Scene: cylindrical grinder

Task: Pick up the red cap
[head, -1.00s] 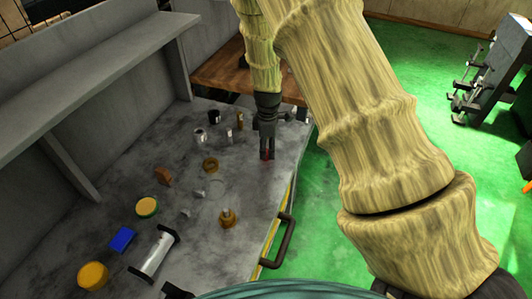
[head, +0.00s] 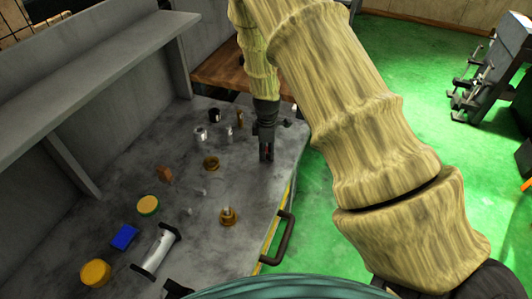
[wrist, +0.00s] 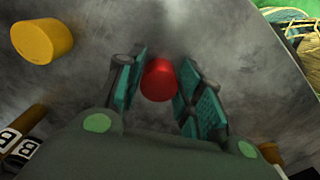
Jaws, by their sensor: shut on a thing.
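The red cap (wrist: 158,82) is a small red cylinder between the two teal-padded fingers of my gripper (wrist: 160,76) in the wrist view. The gripper is shut on it. In the head view my gripper (head: 267,154) points down at the right side of the grey table, close to its edge. Its dark fingers cover most of the cap there. I cannot tell whether the cap touches the table.
The grey table (head: 120,195) holds several small items: a brass ring (head: 211,163), a brass part (head: 228,216), a blue block (head: 125,236) and a silver roller (head: 156,252). A yellow cylinder (wrist: 42,40) shows in the wrist view. A dark handle (head: 279,240) sticks out at the table's edge.

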